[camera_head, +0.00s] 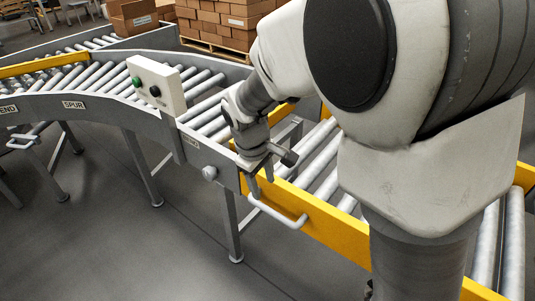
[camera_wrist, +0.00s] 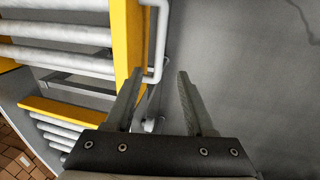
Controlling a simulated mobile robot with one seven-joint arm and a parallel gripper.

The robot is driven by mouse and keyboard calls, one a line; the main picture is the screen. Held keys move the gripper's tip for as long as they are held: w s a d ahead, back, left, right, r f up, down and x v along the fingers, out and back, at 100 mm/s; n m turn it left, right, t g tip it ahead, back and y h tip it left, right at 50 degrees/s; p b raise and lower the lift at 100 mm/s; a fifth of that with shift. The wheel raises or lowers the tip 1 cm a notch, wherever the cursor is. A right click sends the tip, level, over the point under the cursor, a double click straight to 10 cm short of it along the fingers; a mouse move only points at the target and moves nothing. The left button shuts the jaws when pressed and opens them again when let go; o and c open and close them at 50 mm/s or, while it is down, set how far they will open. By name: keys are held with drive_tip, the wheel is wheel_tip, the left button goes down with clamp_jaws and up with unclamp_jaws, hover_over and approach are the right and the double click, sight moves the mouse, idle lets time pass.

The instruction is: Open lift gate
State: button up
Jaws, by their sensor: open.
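The lift gate is a roller section with a yellow side rail (camera_head: 335,230), roughly level with the fixed conveyor beside it. A white bar handle (camera_head: 283,214) sticks out from the rail's outer face. My gripper (camera_head: 262,180) is open and empty, close to the handle's left end. In the wrist view, the handle (camera_wrist: 161,40) lies between the lines of the two fingertips of my gripper (camera_wrist: 160,73), a little beyond them. The yellow rail (camera_wrist: 127,40) is left of it. I cannot tell whether a finger touches the handle. My arm hides much of the gate.
A control box (camera_head: 156,86) with a green and a black button stands on the curved grey conveyor (camera_head: 100,102). A round knob (camera_head: 209,173) sits on the conveyor's side. Another white handle (camera_head: 22,141) is at far left. Cartons (camera_head: 218,20) stand behind. The floor (camera_head: 130,240) in front is clear.

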sight(269, 209)
drive_tip(key=f+b, duration=0.1)
drive_tip(key=f, duration=0.2)
drive_tip(key=w+d+f+b, duration=0.1)
drive_tip(key=f, duration=0.3)
drive_tip(key=w+f+b, duration=0.1)
drive_tip(key=f, duration=0.3)
drive_tip(key=shift+d+f, duration=0.2)
drive_tip(key=shift+f, duration=0.05)
drive_tip(key=shift+c, duration=0.3)
clamp_jaws()
idle(0.6)
